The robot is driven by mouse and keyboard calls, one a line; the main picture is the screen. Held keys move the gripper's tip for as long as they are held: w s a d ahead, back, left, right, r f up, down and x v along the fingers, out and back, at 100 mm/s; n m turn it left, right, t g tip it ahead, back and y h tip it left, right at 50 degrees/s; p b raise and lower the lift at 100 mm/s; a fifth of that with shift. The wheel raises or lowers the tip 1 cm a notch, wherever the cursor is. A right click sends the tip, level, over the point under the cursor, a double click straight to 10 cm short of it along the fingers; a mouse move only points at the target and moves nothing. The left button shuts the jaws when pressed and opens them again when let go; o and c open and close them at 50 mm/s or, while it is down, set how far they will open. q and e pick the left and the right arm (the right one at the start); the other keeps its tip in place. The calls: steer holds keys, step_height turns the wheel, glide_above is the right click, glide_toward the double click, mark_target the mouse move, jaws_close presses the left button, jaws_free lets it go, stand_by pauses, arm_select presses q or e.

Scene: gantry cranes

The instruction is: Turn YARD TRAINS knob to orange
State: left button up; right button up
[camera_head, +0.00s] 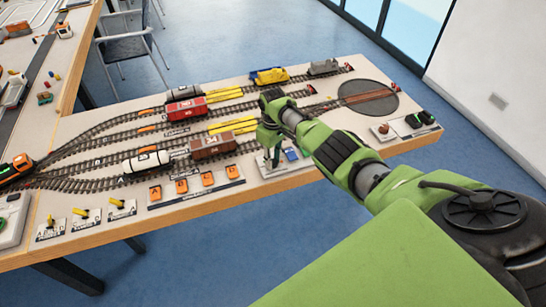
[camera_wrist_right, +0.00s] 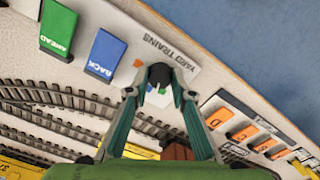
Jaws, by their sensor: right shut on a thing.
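The YARD TRAINS knob (camera_wrist_right: 159,73) is a small black knob on a pale panel printed YARD TRAINS (camera_wrist_right: 170,48). An orange mark (camera_wrist_right: 138,63) shows on the panel beside it. A blue spot shows just below the knob. My right gripper (camera_wrist_right: 156,82) is shut on the knob, with one fingertip on each side. In the head view my right gripper (camera_head: 273,158) reaches down to the panel at the table's front edge and hides the knob. Which mark the knob points to is hard to tell. My left gripper is not in view.
A blue BACK switch (camera_wrist_right: 104,54) and a green AHEAD switch (camera_wrist_right: 59,29) stand beside the knob. Orange switches (camera_head: 207,179) line the front edge on the other side. Rail tracks with wagons, including a brown wagon (camera_head: 212,146), lie behind. A turntable (camera_head: 369,97) is at right.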

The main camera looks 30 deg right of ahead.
steer(key=m+p, duration=0.1)
steer(key=m, duration=0.4)
steer(key=shift+m, duration=0.3)
steer(key=m+p, duration=0.1)
steer(key=m, duration=0.9)
steer(key=shift+m, duration=0.4)
steer(key=shift+w+m+p, duration=0.1)
steer(key=shift+m+p, duration=0.2)
steer(key=shift+m, duration=1.3)
steer(key=o, duration=1.1)
steer(key=shift+r, duration=0.2)
